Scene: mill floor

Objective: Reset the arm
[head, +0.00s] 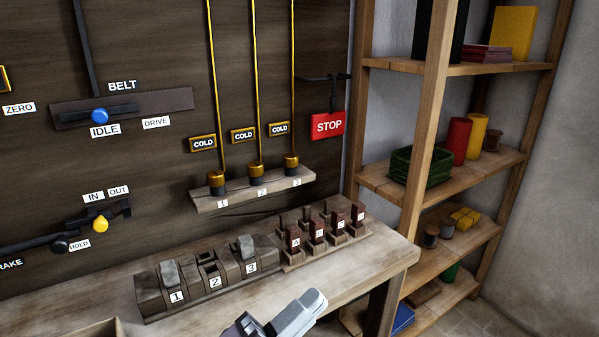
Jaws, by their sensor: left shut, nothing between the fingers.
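My left gripper (312,302) shows at the bottom middle of the head view, in front of the workbench. Its pale fingers are shut with nothing held, and they point up and to the right. Its wrist is cut off by the bottom edge. It looks apart from the bench and the blocks, though the exact gap is hard to judge. My right gripper is not in view.
A numbered block rack (208,272) and a rack of lettered reddish blocks (324,237) stand on the workbench (385,262). Behind are a small ledge (240,198) with brass-capped rods, a red STOP sign (328,125) and a belt lever (99,116). Shelves (480,162) stand right.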

